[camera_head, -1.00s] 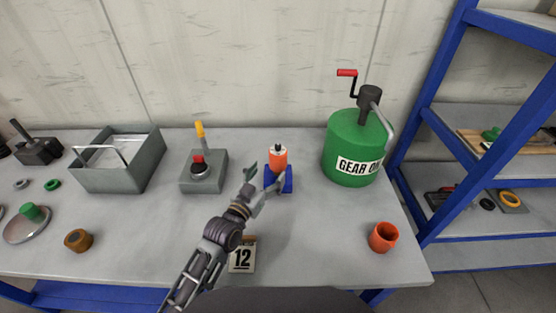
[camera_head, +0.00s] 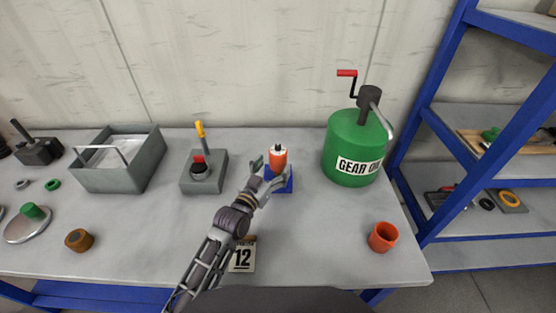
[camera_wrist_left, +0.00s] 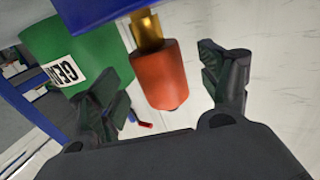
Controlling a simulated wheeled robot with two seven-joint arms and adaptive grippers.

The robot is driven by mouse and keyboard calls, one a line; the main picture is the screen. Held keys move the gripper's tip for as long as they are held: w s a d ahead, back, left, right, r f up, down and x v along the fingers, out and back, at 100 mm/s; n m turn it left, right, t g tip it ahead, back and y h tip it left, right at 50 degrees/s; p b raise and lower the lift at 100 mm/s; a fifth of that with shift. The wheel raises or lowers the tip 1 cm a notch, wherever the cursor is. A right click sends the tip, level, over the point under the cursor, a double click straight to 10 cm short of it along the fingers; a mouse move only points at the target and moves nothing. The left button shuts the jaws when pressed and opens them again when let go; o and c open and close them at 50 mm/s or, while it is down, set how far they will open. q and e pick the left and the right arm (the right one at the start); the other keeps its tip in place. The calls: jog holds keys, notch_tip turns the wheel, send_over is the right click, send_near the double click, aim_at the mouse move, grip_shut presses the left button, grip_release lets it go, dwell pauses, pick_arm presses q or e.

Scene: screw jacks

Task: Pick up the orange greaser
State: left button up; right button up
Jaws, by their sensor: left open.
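The orange greaser (camera_head: 277,160) stands upright in a blue holder (camera_head: 284,184) near the middle of the table. It has a dark tip on top. My left gripper (camera_head: 271,168) is open at the greaser, with its fingers at either side of it in the head view. In the left wrist view the orange body (camera_wrist_left: 160,75) shows between the two spread fingers (camera_wrist_left: 165,90), with a brass-coloured part and the blue holder (camera_wrist_left: 92,12) beside it. I cannot tell whether a finger touches it. My right gripper is not in view.
A green gear oil can (camera_head: 352,150) with a crank stands right of the greaser. A grey switch box (camera_head: 205,177) with a yellow-handled lever stands left, and a grey metal bin (camera_head: 118,170) beyond it. An orange-red cup (camera_head: 382,237) is at front right. A number 12 card (camera_head: 242,258) lies near my arm.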

aim_at(274, 166)
pick_arm(q)
jog(key=shift+x, duration=0.9)
jog(key=shift+w+d, duration=0.35)
jog(key=shift+w, duration=0.3)
jog(key=shift+w+d, duration=0.15)
jog(key=shift+w, duration=0.1)
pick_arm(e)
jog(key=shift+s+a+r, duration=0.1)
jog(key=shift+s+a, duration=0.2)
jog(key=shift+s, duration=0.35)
pick_arm(q)
jog(key=shift+c, duration=0.4)
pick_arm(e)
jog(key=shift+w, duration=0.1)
